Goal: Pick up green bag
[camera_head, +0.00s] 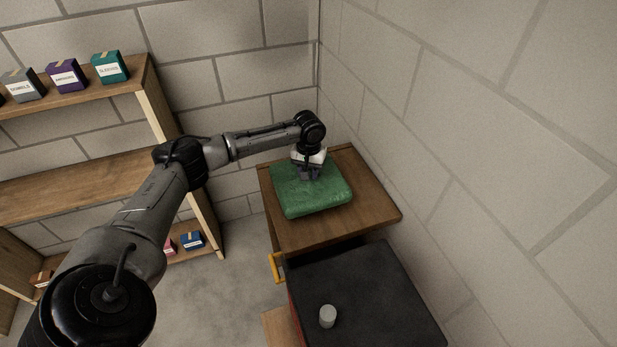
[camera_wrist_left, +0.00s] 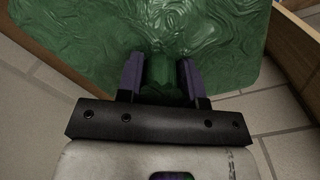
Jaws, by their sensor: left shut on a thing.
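The green bag (camera_head: 312,194) lies flat on top of a wooden cabinet (camera_head: 290,233) in the corner. My left gripper (camera_head: 311,176) reaches down onto the bag's back part from above. In the left wrist view the bag (camera_wrist_left: 100,35) fills the upper part of the picture. The fingers of my left gripper (camera_wrist_left: 165,75) are shut on a pinched fold of the bag between them. The head view does not show a clear gap between the bag and the cabinet top. My right gripper is not in view.
A wooden shelf (camera_head: 75,178) with small boxes, including a teal box (camera_head: 110,68), stands at the left. Block walls close off the back and right.

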